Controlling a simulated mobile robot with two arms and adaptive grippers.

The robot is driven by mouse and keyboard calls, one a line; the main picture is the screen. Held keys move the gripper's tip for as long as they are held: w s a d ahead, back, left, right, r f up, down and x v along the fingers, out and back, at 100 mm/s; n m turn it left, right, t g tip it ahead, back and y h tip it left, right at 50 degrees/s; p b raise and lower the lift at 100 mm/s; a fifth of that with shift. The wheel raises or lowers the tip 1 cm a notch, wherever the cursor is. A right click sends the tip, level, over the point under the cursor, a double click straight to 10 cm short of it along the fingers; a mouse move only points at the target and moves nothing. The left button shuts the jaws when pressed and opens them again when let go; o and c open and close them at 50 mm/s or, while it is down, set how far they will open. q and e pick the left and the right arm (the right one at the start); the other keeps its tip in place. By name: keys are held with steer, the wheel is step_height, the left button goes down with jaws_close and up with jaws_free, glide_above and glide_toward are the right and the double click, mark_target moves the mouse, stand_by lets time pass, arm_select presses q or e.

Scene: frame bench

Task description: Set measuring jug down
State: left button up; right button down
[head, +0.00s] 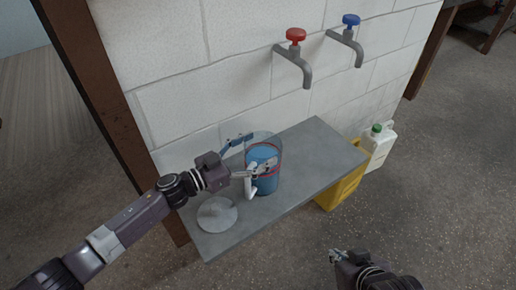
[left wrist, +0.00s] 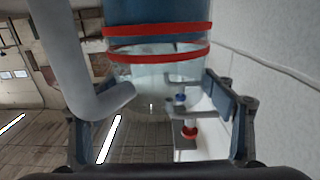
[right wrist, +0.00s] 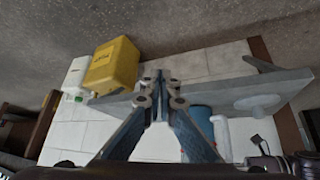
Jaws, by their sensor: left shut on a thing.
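The measuring jug (head: 264,180) is clear, with blue contents, red bands and a white handle (head: 251,183). It looks upright over the middle of the grey shelf (head: 316,150); I cannot tell whether its base touches. My left gripper (head: 246,156) is shut on the jug, with one finger on each side. In the left wrist view the jug (left wrist: 155,70) fills the space between the fingers, with the handle at the left. My right gripper (head: 338,256) is empty and apart from the shelf; in the right wrist view its fingertips (right wrist: 161,80) meet.
A pale round disc (head: 217,214) lies at the shelf's near left end. Red (head: 296,35) and blue (head: 350,20) taps stick out of the wall above. A yellow container (head: 340,188) and a white bottle (head: 378,148) stand beyond the right end. The shelf's right part is clear.

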arm_select(q)
steer(key=shift+r, duration=0.2)
arm_select(e)
steer(key=shift+w+r, duration=0.1)
steer(key=shift+w, duration=0.05)
arm_select(q)
steer(key=o, duration=2.1)
steer(key=shift+f, duration=0.25)
arm_select(e)
steer(key=shift+a, duration=0.1)
arm_select(q)
steer(key=p+v, duration=0.1)
steer(key=v, duration=0.5)
steer(key=shift+s+a+r, duration=0.1)
steer(key=shift+s, duration=0.05)
glide_toward(247, 155)
steer(key=shift+p+x, duration=0.4)
steer(key=shift+x, duration=0.45)
arm_select(e)
steer(key=s+d+f+g, duration=0.2)
steer(key=s+g, duration=0.1)
steer(key=s, duration=0.5)
steer(key=shift+d+h, duration=0.2)
steer(key=shift+h, duration=0.2)
steer(key=shift+w, duration=0.1)
